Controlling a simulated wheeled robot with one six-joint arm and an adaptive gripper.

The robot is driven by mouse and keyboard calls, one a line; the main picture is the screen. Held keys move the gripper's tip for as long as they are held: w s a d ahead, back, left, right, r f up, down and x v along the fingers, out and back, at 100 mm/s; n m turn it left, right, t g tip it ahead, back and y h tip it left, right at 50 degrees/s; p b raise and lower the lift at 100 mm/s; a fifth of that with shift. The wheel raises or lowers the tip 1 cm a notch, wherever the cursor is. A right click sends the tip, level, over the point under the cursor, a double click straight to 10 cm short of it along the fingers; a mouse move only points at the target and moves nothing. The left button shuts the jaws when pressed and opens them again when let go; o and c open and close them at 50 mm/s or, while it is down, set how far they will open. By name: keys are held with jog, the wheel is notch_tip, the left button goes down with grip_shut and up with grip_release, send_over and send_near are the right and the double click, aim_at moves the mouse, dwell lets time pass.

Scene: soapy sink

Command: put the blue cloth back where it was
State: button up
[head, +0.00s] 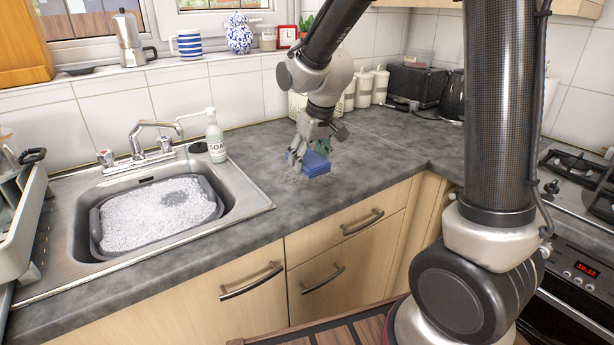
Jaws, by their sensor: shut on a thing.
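The blue cloth (316,164) is a small folded block at the worktop, right of the sink. My gripper (308,158) points down over it and is shut on it. The fingers hide part of the cloth. The cloth is at or just above the grey worktop (250,185); I cannot tell whether it touches. A pale, speckled patch shows on the worktop around the fingers.
The steel sink (262,203) holds a grey basin (97,232) full of suds. A soap bottle (215,138) stands behind it. White canisters (364,88) and a black toaster (416,86) stand at the back. The worktop front is clear.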

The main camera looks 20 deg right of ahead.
aim_at(309, 186)
notch_tip(309, 186, down, 6)
jog(key=shift+r, duration=0.15)
dwell(0.3)
jog(key=o, duration=1)
jog(key=v, duration=1.2)
jog(key=shift+s+d+r, duration=0.1)
jog(key=shift+d, duration=0.05)
jog(key=s+d+r+m, duration=0.1)
jog(key=s+d+r, duration=0.1)
jog(key=s+d, duration=0.2)
jog(key=s+d+r+m, duration=0.1)
jog(key=s+d, duration=0.4)
jog(key=s, duration=0.6)
jog(key=s+d+r+m+t+h, duration=0.1)
jog(key=s+d+r, duration=0.2)
jog(key=s, duration=0.4)
jog(key=shift+s+d+m, duration=0.3)
jog(key=shift+d, duration=0.45)
